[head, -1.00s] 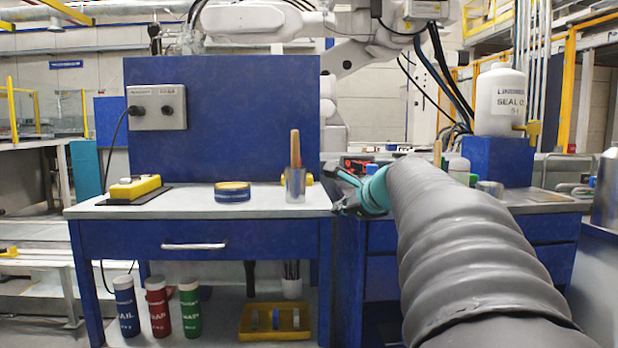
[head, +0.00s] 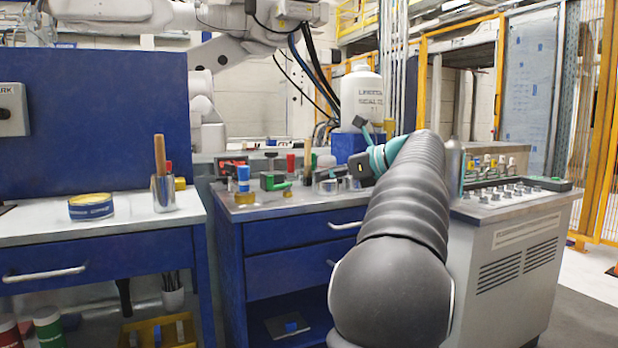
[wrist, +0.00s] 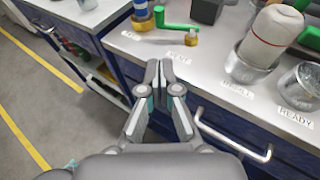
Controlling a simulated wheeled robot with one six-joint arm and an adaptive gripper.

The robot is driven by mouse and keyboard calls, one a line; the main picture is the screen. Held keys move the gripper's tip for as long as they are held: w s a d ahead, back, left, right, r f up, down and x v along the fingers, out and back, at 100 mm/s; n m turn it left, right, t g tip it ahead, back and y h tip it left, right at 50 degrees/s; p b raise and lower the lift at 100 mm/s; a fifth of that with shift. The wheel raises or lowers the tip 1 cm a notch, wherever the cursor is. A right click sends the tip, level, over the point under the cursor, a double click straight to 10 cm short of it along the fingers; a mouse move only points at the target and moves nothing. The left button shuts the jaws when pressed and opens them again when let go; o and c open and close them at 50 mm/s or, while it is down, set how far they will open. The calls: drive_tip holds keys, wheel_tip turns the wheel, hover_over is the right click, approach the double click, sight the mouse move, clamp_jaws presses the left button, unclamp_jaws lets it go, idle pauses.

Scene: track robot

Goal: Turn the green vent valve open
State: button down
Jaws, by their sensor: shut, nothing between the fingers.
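The green vent valve (head: 272,182) is on the grey bench top in the middle of the head view. In the wrist view its green handle (wrist: 172,26) lies near the bench's front edge, with a brass end at its right. My gripper (wrist: 160,70) is shut and empty in the wrist view, its fingertips pointing toward the bench edge, below and apart from the green valve. In the head view my gripper (head: 362,165) is right of the valve, its fingers partly hidden by my arm. Whether the valve is open cannot be told.
A blue-topped brass valve (head: 244,182) stands left of the green one. Metal cups, one holding a white bottle (wrist: 270,36), stand at the right with a READY label. A drawer handle (wrist: 232,140) juts from the bench front. A control console (head: 510,250) stands at the far right.

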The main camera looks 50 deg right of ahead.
drive_tip(key=x, duration=0.3)
drive_tip(key=b+x, duration=0.1)
drive_tip(key=x, duration=0.7)
drive_tip(key=shift+w+a+r, duration=0.1)
drive_tip(key=shift+w+r, duration=0.15)
drive_tip(key=shift+w, duration=0.05)
drive_tip(key=shift+w+a, duration=0.1)
drive_tip(key=shift+w, duration=0.5)
